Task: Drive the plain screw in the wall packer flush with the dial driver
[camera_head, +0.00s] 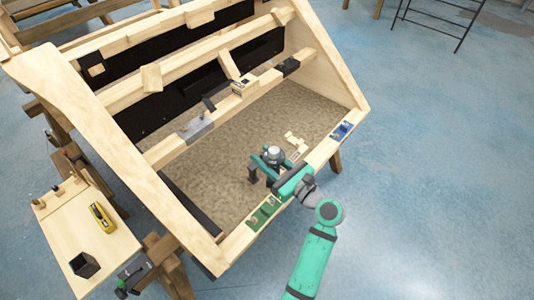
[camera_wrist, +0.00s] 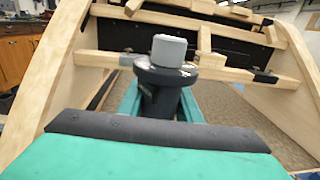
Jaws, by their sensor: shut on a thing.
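My gripper (camera_head: 266,168) is shut on the dial driver (camera_head: 274,153), which has a grey cap, a dark collar and a dark body. It is held upright inside the frame, over the speckled floor. In the wrist view the driver (camera_wrist: 168,50) stands between the teal fingers of my gripper (camera_wrist: 160,104), in front of the cross rail. A small pale block (camera_head: 97,70) on the black back panel may be the wall packer; I cannot tell for sure. The plain screw is too small to make out in either view.
The wooden frame (camera_head: 180,215) surrounds my gripper, with a cross rail (camera_head: 163,152) behind it carrying a grey block (camera_head: 197,129) and a black block (camera_head: 288,66). Small wooden pieces (camera_head: 294,141) lie near my gripper. A side table (camera_head: 65,225) holds a yellow tool (camera_head: 102,217) and a black cup (camera_head: 84,264).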

